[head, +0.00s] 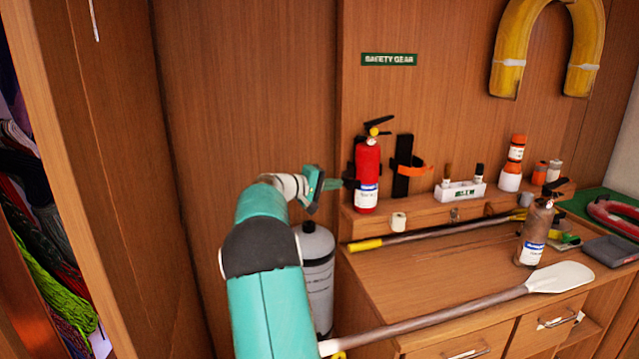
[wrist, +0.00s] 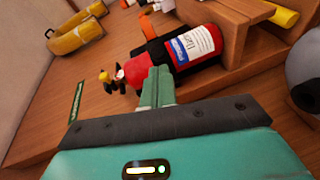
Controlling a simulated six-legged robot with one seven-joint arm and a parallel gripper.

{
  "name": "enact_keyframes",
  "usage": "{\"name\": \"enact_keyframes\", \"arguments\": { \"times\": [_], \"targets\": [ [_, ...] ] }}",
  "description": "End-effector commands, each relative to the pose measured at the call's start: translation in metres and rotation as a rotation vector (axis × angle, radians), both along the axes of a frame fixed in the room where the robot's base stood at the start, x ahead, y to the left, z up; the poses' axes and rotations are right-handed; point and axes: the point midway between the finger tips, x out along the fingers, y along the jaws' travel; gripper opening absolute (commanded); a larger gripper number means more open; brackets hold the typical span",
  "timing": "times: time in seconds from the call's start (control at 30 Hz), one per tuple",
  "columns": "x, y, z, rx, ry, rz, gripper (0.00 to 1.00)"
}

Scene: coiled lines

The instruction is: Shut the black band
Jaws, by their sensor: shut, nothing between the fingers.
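The red fire extinguisher (head: 368,160) stands upright on the wooden ledge against the wall. A black band (head: 350,183) shows at its left side, near mid-height; in the wrist view the black band (wrist: 153,50) lies against the red body (wrist: 190,50). I cannot tell whether its ends meet. My gripper (head: 336,184) is shut and empty, with its tips just left of the band. In the wrist view my shut fingers (wrist: 158,76) point at the extinguisher and overlap the band's lower edge; contact is unclear.
A black bracket with an orange strap (head: 414,167) is right of the extinguisher. A brown extinguisher (head: 535,232) and a paddle (head: 560,278) are on the bench. The wall left of the extinguisher is bare.

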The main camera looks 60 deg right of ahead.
Motion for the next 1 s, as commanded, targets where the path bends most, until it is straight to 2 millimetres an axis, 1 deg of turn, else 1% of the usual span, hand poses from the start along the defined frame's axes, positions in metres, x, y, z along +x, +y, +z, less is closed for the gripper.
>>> {"name": "enact_keyframes", "arguments": {
  "times": [0.13, 0.53, 1.0],
  "targets": [
    [-0.004, 0.0, -0.003, 0.001, 0.001, 0.002, 0.0],
    [-0.006, 0.0, -0.003, 0.002, 0.001, 0.008, 0.0],
    [-0.017, 0.0, -0.002, 0.001, 0.001, 0.092, 0.0]
  ]
}}
